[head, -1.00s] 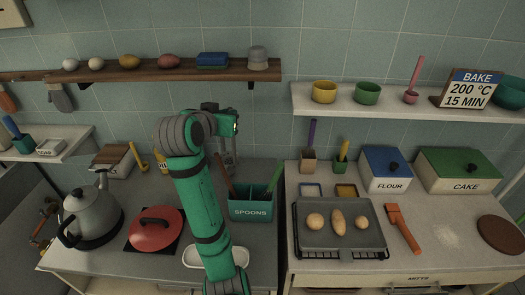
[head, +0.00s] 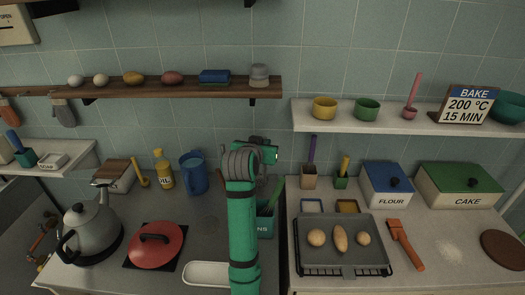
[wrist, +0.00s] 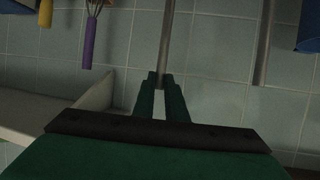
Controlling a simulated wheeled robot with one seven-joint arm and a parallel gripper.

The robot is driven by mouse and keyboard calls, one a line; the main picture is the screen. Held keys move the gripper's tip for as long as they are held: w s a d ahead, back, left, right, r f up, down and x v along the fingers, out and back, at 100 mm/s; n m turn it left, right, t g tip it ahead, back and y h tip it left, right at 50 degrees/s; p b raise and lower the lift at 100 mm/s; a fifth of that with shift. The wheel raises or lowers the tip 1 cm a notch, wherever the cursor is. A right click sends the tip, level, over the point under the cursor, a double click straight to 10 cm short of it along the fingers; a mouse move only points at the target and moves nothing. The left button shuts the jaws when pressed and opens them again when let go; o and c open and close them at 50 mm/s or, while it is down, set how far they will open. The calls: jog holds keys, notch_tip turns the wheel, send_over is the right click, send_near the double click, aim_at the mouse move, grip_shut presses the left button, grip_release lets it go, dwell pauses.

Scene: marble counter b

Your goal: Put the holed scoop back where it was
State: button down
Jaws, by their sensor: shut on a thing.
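My gripper (wrist: 160,84) is shut on a slim grey handle (wrist: 166,45) in the wrist view, which I take to be the holed scoop's. The scoop's head is not visible there, so its holes cannot be made out. In the head view my green arm reaches up in front of the tiled wall, and its wrist hides the fingers and most of what they hold. The green spoons box (head: 264,231) stands on the counter just behind my arm, partly hidden by it. A green-handled utensil (head: 272,192) sticks out of the box.
A blue jug (head: 194,173) and an oil bottle (head: 163,170) stand left of my arm. A baking tray (head: 340,262) with dough lies to the right. A wooden shelf (head: 180,90) and a white shelf (head: 390,122) project above. A second grey rod (wrist: 265,40) shows in the wrist view.

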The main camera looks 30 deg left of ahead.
jog(key=shift+s+f, duration=0.1)
jog(key=shift+f, duration=1.3)
jog(key=c, duration=1.8)
grip_release()
jog(key=v, duration=1.2)
